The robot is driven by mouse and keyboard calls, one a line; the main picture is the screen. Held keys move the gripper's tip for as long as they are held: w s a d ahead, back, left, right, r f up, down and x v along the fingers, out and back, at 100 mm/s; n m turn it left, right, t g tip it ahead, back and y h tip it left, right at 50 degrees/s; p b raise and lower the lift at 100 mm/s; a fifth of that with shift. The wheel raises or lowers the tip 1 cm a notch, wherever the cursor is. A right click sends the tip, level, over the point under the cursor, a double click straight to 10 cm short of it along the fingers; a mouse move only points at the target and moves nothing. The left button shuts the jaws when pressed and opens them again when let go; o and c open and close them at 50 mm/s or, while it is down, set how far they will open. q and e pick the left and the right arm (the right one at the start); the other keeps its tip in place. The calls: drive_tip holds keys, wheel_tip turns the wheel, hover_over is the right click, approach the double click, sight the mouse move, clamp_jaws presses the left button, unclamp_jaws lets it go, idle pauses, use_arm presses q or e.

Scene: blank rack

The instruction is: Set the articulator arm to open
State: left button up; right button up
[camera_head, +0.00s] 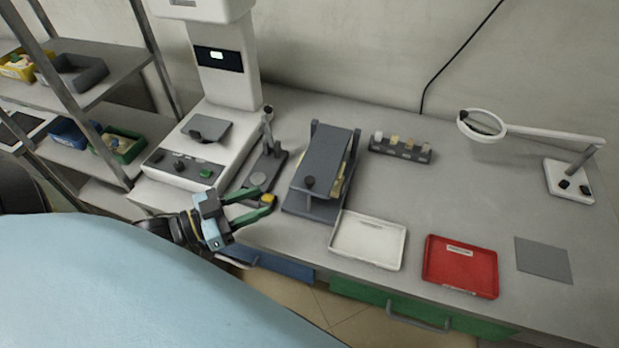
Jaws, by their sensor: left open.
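My right gripper is not in view.
A white machine (225,85) stands left of the stand. A dark rack with a sloping panel (325,155) stands close on its right. A white tray (368,240), a red tray (460,265) and a magnifier lamp (570,180) are further right. The bench's middle right is clear.

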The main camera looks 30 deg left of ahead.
sight(305, 182)
use_arm(q)
drive_tip(key=shift+h, duration=0.4)
drive_tip(key=x, duration=0.8)
drive_tip(key=b+x, duration=0.1)
drive_tip(key=x, duration=0.4)
drive_tip(key=shift+a+r, duration=0.1)
drive_tip(key=shift+r, duration=0.2)
clamp_jaws()
